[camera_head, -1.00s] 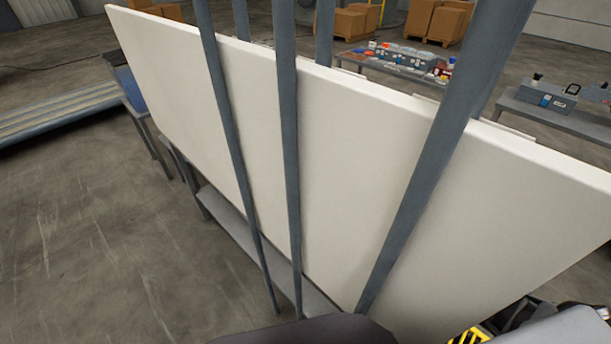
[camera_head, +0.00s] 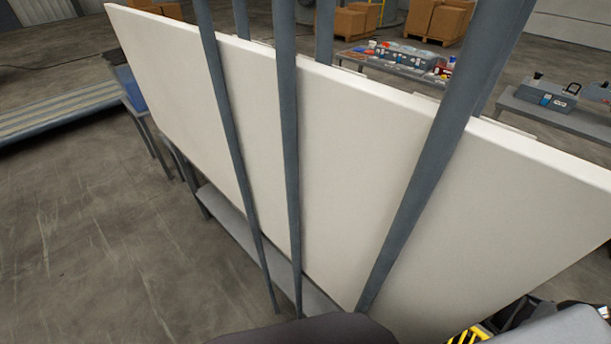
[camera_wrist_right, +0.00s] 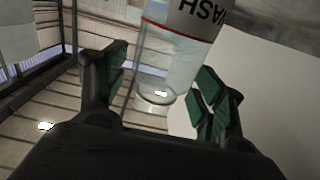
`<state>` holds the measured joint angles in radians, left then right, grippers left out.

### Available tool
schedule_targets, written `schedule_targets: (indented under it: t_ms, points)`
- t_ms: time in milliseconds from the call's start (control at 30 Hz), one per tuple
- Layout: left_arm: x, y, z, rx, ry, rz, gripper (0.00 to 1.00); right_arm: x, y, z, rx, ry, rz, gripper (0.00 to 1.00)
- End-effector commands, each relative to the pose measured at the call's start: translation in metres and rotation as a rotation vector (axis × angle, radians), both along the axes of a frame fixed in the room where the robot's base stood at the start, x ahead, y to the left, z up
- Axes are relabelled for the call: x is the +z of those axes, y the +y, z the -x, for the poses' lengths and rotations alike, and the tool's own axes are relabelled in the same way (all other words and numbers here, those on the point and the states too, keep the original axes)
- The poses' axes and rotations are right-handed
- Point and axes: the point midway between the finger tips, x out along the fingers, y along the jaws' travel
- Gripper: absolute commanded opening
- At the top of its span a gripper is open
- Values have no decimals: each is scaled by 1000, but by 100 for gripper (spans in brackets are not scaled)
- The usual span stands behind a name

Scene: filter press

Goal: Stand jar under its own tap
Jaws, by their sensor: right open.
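A clear jar (camera_wrist_right: 155,75) with a white label reading "WASH" and a thin red line shows in the right wrist view, at the top centre. My right gripper (camera_wrist_right: 162,80) is open. Its green-padded fingers stand to the left and right of the jar, with visible gaps. I cannot tell whether the jar is fully between the fingers or just beyond them. The jar and my right gripper are not made out in the head view. No tap can be made out in either view. My left gripper is not in view.
A large white panel (camera_head: 335,160) and grey upright posts (camera_head: 290,150) fill the head view. A slatted surface (camera_wrist_right: 55,135) lies below the jar in the wrist view, with a white panel (camera_wrist_right: 265,90) to the right. Tables with equipment (camera_head: 405,60) stand behind. Open floor (camera_head: 90,230) lies left.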

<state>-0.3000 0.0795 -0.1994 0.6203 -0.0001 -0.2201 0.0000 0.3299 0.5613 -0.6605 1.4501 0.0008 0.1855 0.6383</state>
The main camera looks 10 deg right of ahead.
Motion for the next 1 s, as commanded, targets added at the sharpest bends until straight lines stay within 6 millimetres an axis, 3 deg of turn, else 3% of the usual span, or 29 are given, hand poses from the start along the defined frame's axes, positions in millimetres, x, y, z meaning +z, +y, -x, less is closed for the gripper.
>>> schedule_targets:
  t_ms: [1000]
  points:
    - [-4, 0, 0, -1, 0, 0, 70, 1, -47, 70, 0, 1, -1, 69]
